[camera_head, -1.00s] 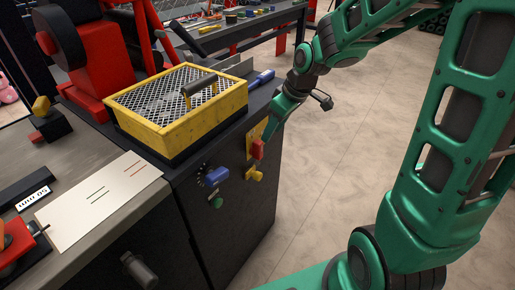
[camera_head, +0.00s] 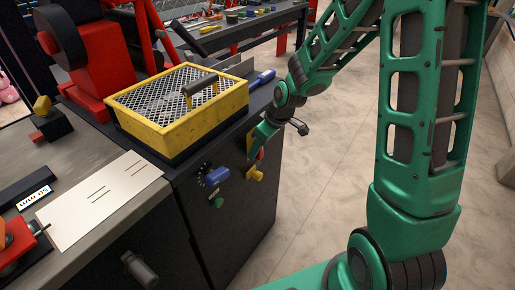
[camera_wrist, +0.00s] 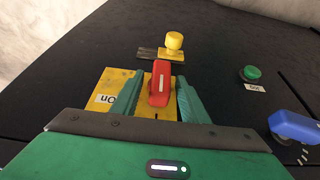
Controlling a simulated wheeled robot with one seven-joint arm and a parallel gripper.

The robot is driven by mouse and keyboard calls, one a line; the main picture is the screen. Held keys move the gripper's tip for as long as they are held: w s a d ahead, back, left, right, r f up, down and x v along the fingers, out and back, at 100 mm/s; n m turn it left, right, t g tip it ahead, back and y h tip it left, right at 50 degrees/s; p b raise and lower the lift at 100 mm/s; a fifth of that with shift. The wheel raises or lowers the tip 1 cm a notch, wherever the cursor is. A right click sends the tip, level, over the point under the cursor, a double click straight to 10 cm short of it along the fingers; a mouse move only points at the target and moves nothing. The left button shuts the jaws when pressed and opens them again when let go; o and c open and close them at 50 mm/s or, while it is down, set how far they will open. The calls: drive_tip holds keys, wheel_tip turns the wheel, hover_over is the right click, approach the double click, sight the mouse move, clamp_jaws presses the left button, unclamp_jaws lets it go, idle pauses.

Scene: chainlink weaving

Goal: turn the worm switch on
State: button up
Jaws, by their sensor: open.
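The red switch lever (camera_wrist: 160,84) stands on a yellow plate (camera_wrist: 107,84) that carries an ON label at its left in the wrist view. In the head view the red lever (camera_head: 261,155) shows only in part, on the dark cabinet's side, behind my gripper (camera_head: 258,146). In the wrist view my gripper (camera_wrist: 159,76) is open, one green finger on each side of the red lever. The lever looks slightly tilted. I cannot tell whether either finger touches it.
A yellow knob (camera_wrist: 174,42), a green button (camera_wrist: 249,73) and a blue handle (camera_wrist: 296,127) are close by on the same panel. A yellow mesh-topped box (camera_head: 180,130) stands on the cabinet top. Bare floor is at the right.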

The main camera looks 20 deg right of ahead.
drive_tip(key=shift+f, duration=0.1)
clamp_jaws()
drive_tip(key=shift+w, duration=0.1)
drive_tip(key=shift+w+d+m+g+y, duration=0.15)
drive_tip(key=shift+g+y, duration=0.2)
drive_tip(key=shift+y, duration=0.25)
drive_tip(key=shift+w+d+m+g+y, duration=0.15)
drive_tip(key=shift+g+y, duration=0.2)
drive_tip(key=shift+y, duration=0.25)
drive_tip(key=shift+d+f+m+g+y, duration=0.1)
drive_tip(key=shift+m+g+y, duration=0.05)
drive_tip(key=shift+g+y, duration=0.35)
drive_tip(key=shift+d+f+m+g+y, duration=0.15)
drive_tip(key=shift+g+y, duration=0.15)
drive_tip(key=shift+y, duration=0.3)
drive_tip(key=g+y, duration=0.1)
drive_tip(key=m+g+y, duration=0.1)
drive_tip(key=y, duration=0.3)
drive_tip(key=shift+w+d+f+g, duration=0.25)
drive_tip(key=shift+g, duration=0.15)
drive_tip(key=shift+m, duration=0.3)
